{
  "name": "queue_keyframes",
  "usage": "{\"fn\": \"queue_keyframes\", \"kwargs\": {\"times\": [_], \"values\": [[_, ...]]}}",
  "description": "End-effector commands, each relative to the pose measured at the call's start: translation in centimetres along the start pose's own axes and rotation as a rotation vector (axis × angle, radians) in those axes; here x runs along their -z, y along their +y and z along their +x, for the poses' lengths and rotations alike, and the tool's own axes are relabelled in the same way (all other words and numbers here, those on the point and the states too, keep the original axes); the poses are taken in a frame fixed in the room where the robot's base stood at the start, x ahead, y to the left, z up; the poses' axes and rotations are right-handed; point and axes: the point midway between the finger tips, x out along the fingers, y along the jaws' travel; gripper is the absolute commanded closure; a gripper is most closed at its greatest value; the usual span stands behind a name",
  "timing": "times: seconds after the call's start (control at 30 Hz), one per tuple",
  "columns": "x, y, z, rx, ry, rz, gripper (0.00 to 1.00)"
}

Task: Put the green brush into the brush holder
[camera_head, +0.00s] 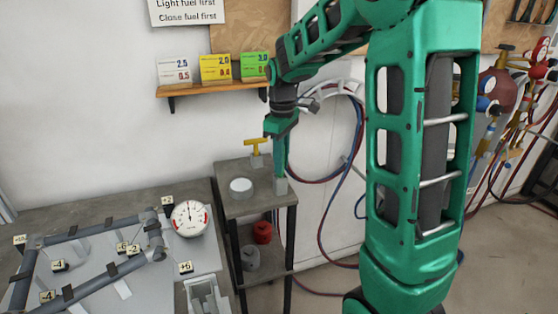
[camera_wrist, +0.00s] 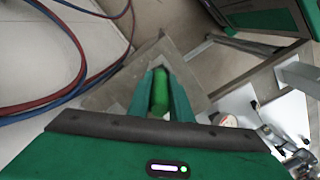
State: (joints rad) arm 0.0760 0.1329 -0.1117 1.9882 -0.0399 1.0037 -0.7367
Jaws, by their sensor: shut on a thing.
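My gripper (camera_wrist: 163,85) is shut on the green brush (camera_wrist: 159,95); in the wrist view the brush shows as a bright green cylinder between the two dark green fingers. In the head view my gripper (camera_head: 281,160) points down over the front right of a small grey stand (camera_head: 235,205). A small grey block (camera_head: 281,186) shows right below the fingertips; I cannot tell whether it is the brush holder or part of the brush. The brush's lower end is hidden in the wrist view.
A yellow T-shaped handle (camera_head: 257,146) and a white round tin (camera_head: 241,187) stand on the grey stand. A red item (camera_head: 262,232) is on its lower shelf. Left is a table with a tube frame (camera_head: 90,232) and a dial gauge (camera_head: 189,218). Hoses (camera_head: 353,150) hang behind.

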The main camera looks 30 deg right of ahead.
Motion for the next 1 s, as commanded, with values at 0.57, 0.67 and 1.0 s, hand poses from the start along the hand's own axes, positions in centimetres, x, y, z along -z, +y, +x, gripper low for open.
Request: {"fn": "queue_keyframes", "kwargs": {"times": [0.57,0.67,1.0], "values": [[-0.01,-0.01,0.22,0.0,0.0,0.0,1.0],[-0.01,-0.01,0.33,0.001,-0.001,0.0,1.0],[-0.02,-0.02,0.68,0.001,-0.001,0.0,1.0]]}}
